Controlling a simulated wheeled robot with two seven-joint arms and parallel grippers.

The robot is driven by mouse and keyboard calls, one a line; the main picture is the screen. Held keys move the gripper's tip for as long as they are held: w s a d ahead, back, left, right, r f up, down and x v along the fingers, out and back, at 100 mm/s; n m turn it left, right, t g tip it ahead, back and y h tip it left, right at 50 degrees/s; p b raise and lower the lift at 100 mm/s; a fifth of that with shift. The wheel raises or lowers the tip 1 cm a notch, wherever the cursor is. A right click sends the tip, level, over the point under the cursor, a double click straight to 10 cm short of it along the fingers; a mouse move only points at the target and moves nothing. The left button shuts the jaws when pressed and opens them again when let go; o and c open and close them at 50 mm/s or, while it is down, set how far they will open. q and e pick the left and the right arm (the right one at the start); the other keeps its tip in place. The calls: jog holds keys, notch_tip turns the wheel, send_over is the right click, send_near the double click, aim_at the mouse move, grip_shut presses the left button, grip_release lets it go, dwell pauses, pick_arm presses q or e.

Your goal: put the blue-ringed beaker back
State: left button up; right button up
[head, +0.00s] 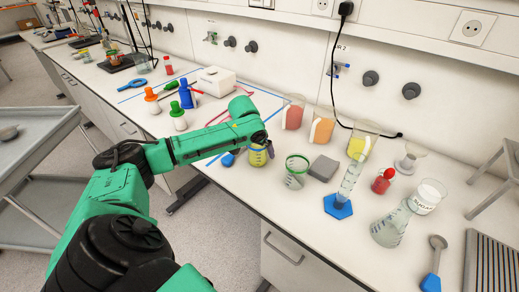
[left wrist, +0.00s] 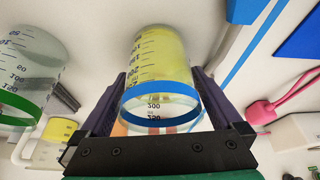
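The blue-ringed beaker (head: 257,158) holds yellow liquid and is upright over the bench, under the end of my left arm. In the left wrist view the beaker (left wrist: 160,75) sits between the two dark fingers of my left gripper (left wrist: 160,100), with a finger against each side just below its blue ring. My left gripper (head: 258,146) is mostly hidden by the arm in the head view. I cannot tell whether the beaker's base touches the bench. My right gripper is not in view.
A green-ringed beaker (head: 295,172) stands just right of the blue-ringed one, with a grey block (head: 323,168) beyond. A graduated cylinder on a blue base (head: 338,206) and a flask (head: 390,228) stand farther right. Several colored bottles (head: 178,117) stand left of the arm.

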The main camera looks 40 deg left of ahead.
pick_arm(q)
jog(key=b+v, duration=0.1)
jog(key=v, duration=1.1)
